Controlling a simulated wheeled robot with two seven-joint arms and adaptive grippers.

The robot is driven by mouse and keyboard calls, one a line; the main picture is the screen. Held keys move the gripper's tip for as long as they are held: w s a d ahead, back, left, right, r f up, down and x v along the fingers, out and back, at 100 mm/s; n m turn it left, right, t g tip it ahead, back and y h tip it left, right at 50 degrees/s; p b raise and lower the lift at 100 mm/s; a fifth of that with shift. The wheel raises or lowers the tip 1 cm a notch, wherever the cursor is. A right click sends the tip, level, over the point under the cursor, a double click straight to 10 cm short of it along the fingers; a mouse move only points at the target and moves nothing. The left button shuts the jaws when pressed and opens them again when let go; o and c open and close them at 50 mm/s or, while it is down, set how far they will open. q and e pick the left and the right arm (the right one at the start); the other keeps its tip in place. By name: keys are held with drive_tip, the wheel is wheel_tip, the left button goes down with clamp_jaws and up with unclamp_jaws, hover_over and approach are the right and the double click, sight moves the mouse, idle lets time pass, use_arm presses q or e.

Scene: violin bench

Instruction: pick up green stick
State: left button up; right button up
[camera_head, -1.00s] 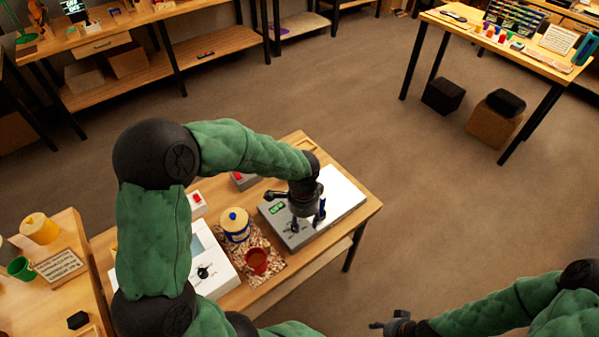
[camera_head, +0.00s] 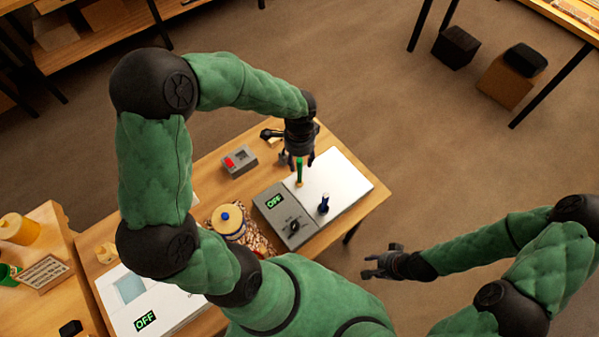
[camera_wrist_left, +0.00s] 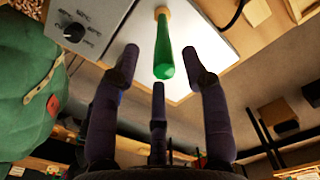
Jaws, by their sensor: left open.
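The green stick (camera_head: 299,172) stands upright on the white plate of the grey device, on a small tan base. My left gripper (camera_head: 297,160) is directly above it, with open fingers around its upper end. In the left wrist view the green stick (camera_wrist_left: 163,48) shows between the spread fingers (camera_wrist_left: 160,75), with a visible gap on both sides. Whether the third finger touches it I cannot tell. My right gripper (camera_head: 372,264) is empty, with its fingers apart, off to the right of the bench.
The device (camera_head: 287,220) has a knob and a display reading OFF.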

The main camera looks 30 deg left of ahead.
sight(300, 170)
use_arm(q)
drive_tip(key=shift+w+a+f+b, duration=0.1)
drive_tip(key=shift+f+b, duration=0.3)
drive_tip(key=shift+f, duration=1.55)
drive_tip(key=shift+w+f+b, duration=0.1)
drive_tip(key=shift+f+b, duration=0.3)
drive_tip(key=shift+f, duration=1.55)
drive_tip(key=shift+r, duration=0.1)
clamp_jaws()
